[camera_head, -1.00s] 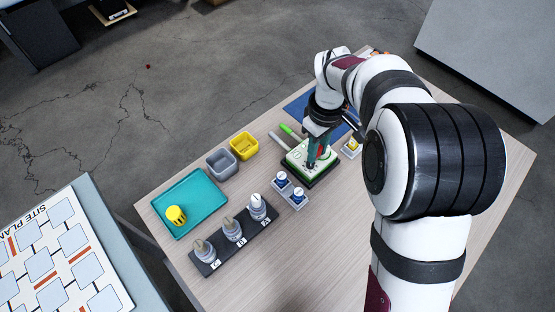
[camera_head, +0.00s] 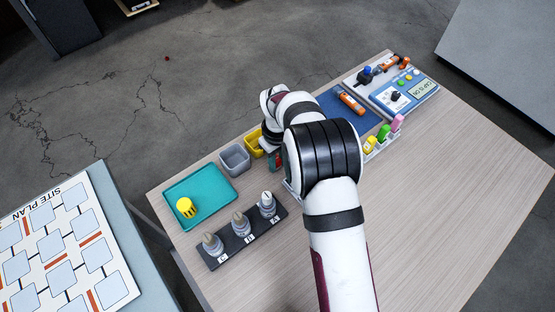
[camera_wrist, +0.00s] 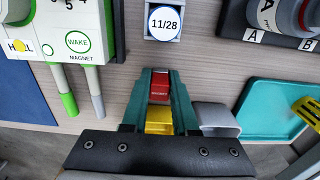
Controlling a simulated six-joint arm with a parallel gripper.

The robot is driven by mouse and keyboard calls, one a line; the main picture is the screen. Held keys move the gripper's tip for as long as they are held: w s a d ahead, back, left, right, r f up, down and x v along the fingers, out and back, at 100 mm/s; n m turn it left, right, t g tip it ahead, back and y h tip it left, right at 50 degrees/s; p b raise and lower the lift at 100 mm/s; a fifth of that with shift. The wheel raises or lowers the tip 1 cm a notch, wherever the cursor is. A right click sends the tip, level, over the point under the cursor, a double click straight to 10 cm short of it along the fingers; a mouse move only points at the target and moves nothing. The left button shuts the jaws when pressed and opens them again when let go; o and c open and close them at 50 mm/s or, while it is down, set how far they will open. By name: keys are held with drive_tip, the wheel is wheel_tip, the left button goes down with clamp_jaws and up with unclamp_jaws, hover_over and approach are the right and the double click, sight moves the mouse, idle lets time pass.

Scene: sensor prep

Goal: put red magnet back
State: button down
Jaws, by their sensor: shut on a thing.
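The red magnet (camera_wrist: 159,92) is a small red block labelled MAGNET, held between my gripper's teal fingertips (camera_wrist: 161,84) in the wrist view. My gripper shows in the head view (camera_head: 275,161) as partly hidden behind my arm, at the right of the yellow bin (camera_head: 255,143). In the wrist view the yellow bin (camera_wrist: 159,121) shows between the fingers, beyond the magnet. A green and white device (camera_wrist: 78,35) with a WAKE MAGNET label is at the upper left of the wrist view; my arm mostly hides it in the head view.
A grey bin (camera_head: 235,159) stands beside the yellow one. Grey sensors stand on a dark lettered rack (camera_head: 246,238).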

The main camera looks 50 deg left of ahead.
drive_tip(key=shift+f, duration=0.1)
drive_tip(key=c, duration=0.7)
unclamp_jaws()
